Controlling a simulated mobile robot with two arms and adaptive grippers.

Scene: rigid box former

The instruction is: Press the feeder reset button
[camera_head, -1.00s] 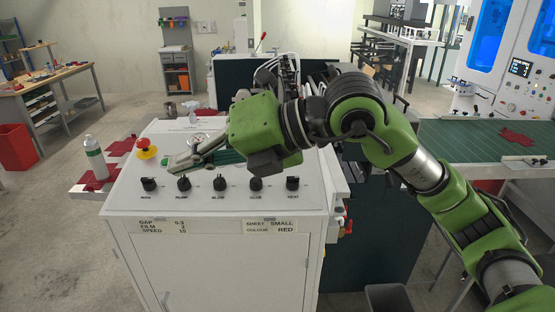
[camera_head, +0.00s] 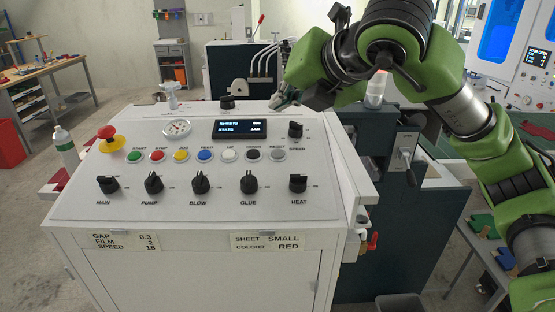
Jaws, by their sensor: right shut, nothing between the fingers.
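A white control console (camera_head: 75,205) stands in front of me. Its sloped panel has a row of round buttons: green (camera_head: 134,157), red (camera_head: 157,156), yellow (camera_head: 181,155), blue (camera_head: 205,155), white (camera_head: 229,155), dark (camera_head: 253,155) and grey (camera_head: 278,155). Their labels are too small to read surely, so I cannot tell which is the feeder reset. A dark display (camera_head: 240,129) above them shows blue text; its lower line seems to read STATE JAM. My right gripper (camera_head: 279,103) is shut and empty near the panel's upper right edge, clear of the buttons. My left gripper is out of view.
A red emergency knob (camera_head: 107,133) stands at the panel's left. A gauge (camera_head: 177,128) is left of the display. Several black rotary knobs line the front, and a black knob (camera_head: 296,130) is at the right. A bottle (camera_head: 65,148) stands left of the console.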

